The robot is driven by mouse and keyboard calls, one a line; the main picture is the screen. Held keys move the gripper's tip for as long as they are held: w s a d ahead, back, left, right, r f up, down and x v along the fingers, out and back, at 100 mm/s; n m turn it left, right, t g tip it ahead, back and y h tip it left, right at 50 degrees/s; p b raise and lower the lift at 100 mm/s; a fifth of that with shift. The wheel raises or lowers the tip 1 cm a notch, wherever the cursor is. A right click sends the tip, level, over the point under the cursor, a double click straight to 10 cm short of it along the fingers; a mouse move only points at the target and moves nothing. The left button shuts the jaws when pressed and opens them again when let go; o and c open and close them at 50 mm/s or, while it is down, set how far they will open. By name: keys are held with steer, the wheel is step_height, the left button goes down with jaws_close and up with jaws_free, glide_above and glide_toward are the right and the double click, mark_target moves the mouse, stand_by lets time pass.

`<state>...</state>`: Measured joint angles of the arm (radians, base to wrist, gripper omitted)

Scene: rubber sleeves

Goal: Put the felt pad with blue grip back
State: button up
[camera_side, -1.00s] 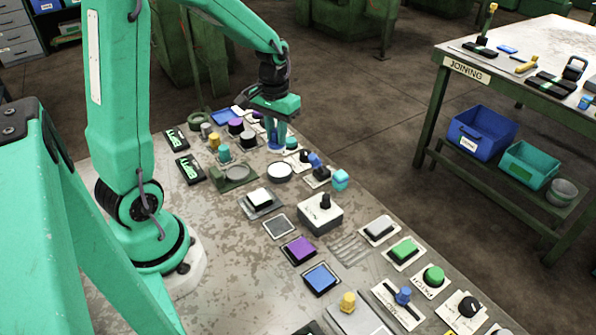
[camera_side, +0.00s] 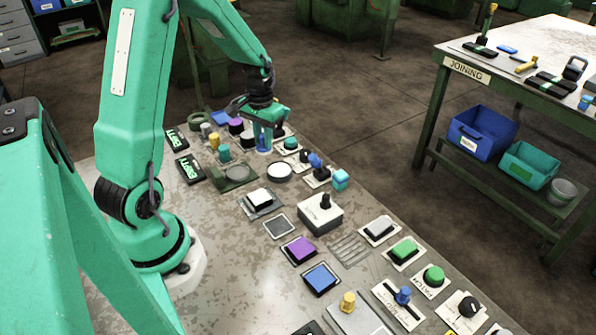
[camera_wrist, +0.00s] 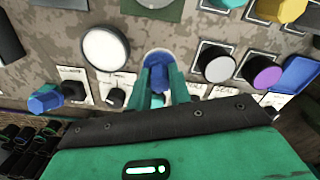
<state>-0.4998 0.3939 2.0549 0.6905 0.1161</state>
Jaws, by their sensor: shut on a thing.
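My gripper (camera_side: 264,134) is over the far end of the workbench in the side view, pointing down. In the wrist view its two green fingers (camera_wrist: 158,78) are shut on a blue grip (camera_wrist: 158,88). A pale rounded piece with blue shows just beyond the fingertips; I take this to be the felt pad (camera_wrist: 157,57), mostly hidden by the fingers. In the side view only a bit of blue (camera_side: 263,144) shows below the fingers, close to the bench top. I cannot tell whether the pad touches the bench.
A white round disc (camera_wrist: 105,48) lies left of the fingers in the wrist view. A grey-white button (camera_wrist: 219,69), a purple button (camera_wrist: 266,77) and a blue bin-like piece (camera_wrist: 300,74) are to the right. A black knob (camera_wrist: 116,97) and a blue-cyan knob (camera_wrist: 45,99) are near.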

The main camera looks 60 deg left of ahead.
steer(key=shift+f, duration=1.25)
steer(key=shift+f, duration=0.15)
steer(key=o, duration=0.9)
step_height(320, 180, up, 12)
steer(key=shift+f, duration=0.1)
steer(key=shift+r, duration=0.25)
